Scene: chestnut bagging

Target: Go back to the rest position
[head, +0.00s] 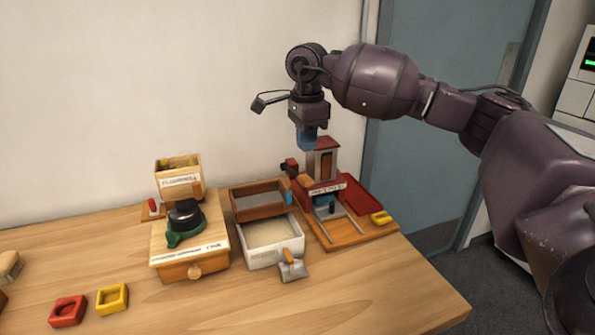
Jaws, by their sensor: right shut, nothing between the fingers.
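My right arm comes in from the right, and its gripper (307,139) points down above the back of the table (370,290). Its blue fingers are shut and hold nothing. They are just behind and above a small red and wooden house-like device (323,165) on a wooden board (358,234). From this angle I cannot tell whether the fingertips touch the device. My left gripper is not in the picture.
A wooden machine (189,264) with a hopper (178,183) stands left of centre. A brown tray (257,200) and a white bin (271,243) with a scoop (292,268) lie mid-table. The front right table is clear.

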